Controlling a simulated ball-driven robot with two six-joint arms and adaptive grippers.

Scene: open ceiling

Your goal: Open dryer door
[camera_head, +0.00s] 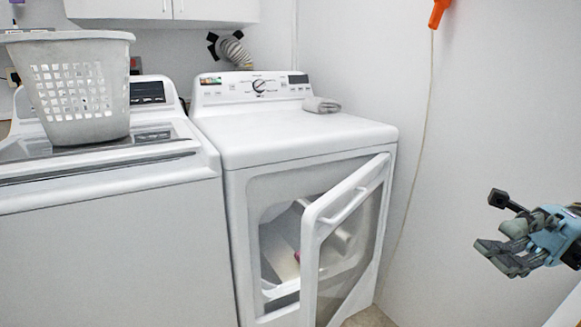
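The white dryer (300,135) stands against the back wall, right of the washer. Its door (346,235) is ajar, swung outward with its hinge side at the right, and part of the drum opening (279,245) shows at the left of it. A small pinkish thing shows inside, too small to tell. My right gripper (497,257) is at the right edge of the picture, well apart from the door. Its fingers are spread and nothing shows between them. My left gripper is not in view.
A white top-loading washer (110,225) stands left of the dryer with a white laundry basket (78,85) on its lid. A folded grey cloth (321,105) lies on the dryer top. A cord with an orange end (438,13) hangs on the right wall.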

